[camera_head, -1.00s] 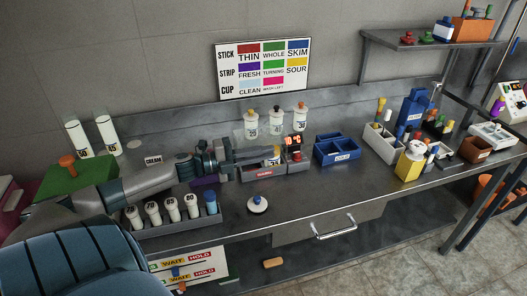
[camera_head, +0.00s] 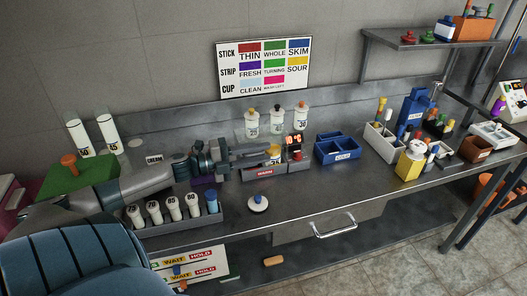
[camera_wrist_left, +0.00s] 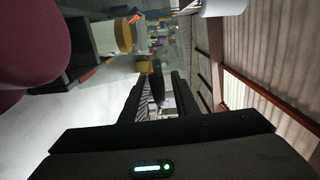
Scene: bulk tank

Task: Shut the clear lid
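A low grey unit with a red front label (camera_head: 265,173) stands on the steel bench, with a small red-lit display block (camera_head: 294,146) at its right end. A yellow-topped cup or vial (camera_head: 274,154) shows at the unit. I cannot make out the clear lid surely in either view. My left gripper (camera_head: 266,151) reaches in from the left, just above and behind the unit's top. In the left wrist view its two fingers (camera_wrist_left: 158,98) stand apart, with a narrow dark shape between them; I cannot tell whether they touch anything. My right gripper is not in view.
Several white bottles stand in a grey rack (camera_head: 180,226) at the front left. A white knobbed disc (camera_head: 258,204) lies before the unit. Three capped bottles (camera_head: 277,122) stand behind it. A blue divided bin (camera_head: 338,149) is to the right.

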